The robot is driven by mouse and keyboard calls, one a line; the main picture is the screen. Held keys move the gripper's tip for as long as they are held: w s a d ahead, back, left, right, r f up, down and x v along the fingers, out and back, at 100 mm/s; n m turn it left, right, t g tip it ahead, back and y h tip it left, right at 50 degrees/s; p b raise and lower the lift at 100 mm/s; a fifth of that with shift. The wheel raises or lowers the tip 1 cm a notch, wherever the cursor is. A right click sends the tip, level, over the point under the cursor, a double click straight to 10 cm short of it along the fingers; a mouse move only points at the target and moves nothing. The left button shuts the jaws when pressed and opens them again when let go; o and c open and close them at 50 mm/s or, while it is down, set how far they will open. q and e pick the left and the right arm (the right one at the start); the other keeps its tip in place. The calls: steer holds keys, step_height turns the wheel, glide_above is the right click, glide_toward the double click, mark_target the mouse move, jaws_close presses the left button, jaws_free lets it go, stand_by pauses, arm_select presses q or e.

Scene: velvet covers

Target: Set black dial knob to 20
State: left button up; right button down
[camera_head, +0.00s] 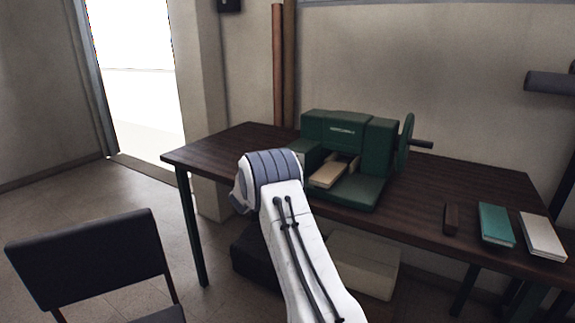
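A dark green machine (347,150) stands on the dark wooden table (450,184), with pale lettering on its upper front. A wheel (404,142) with a dark handle is on its right side. A light beige block (328,174) lies in its front opening. I cannot make out a black dial knob or any number marks. One of my white arms rises from the bottom edge, its grey joint in front of the table and left of the machine. It covers part of the machine's lower left. Neither gripper shows.
A small brown block (451,219), a teal book (496,225) and a whitish book (543,236) lie at the table's right. A black chair (88,256) stands at lower left. Boxes (362,262) sit under the table. The tabletop's left end is clear.

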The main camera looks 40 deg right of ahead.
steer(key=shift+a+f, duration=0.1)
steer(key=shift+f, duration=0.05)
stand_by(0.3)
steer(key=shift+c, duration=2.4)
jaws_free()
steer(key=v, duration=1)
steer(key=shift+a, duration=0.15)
